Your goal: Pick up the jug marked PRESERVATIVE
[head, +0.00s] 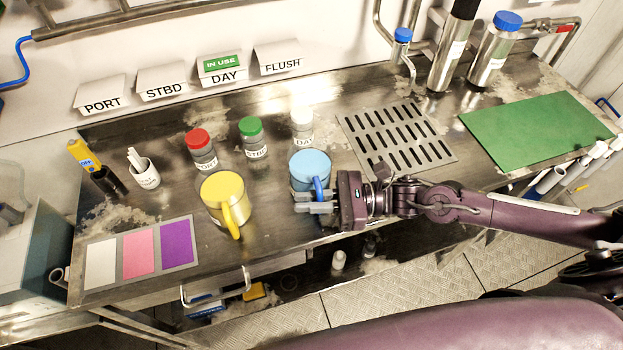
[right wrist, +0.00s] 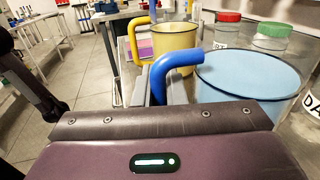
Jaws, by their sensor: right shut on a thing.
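A light-blue jug (head: 310,170) with a blue handle (head: 318,189) stands at the front edge of the steel counter. My right gripper (head: 301,202) is at its front side, shut on the handle. The right wrist view shows the blue handle (right wrist: 176,68) between the fingers and the open top of the blue jug (right wrist: 247,85). A yellow jug (head: 222,190) with a yellow handle stands to its left; it also shows in the right wrist view (right wrist: 174,40). I can read no PRESERVATIVE marking on either jug. My left gripper is out of view.
Behind the jugs stand sample jars with red (head: 198,136), green (head: 250,126) and white lids (head: 301,115). A drain grate (head: 440,150) and green mat (head: 535,130) lie to the right. A colour card (head: 190,262) lies at the left front.

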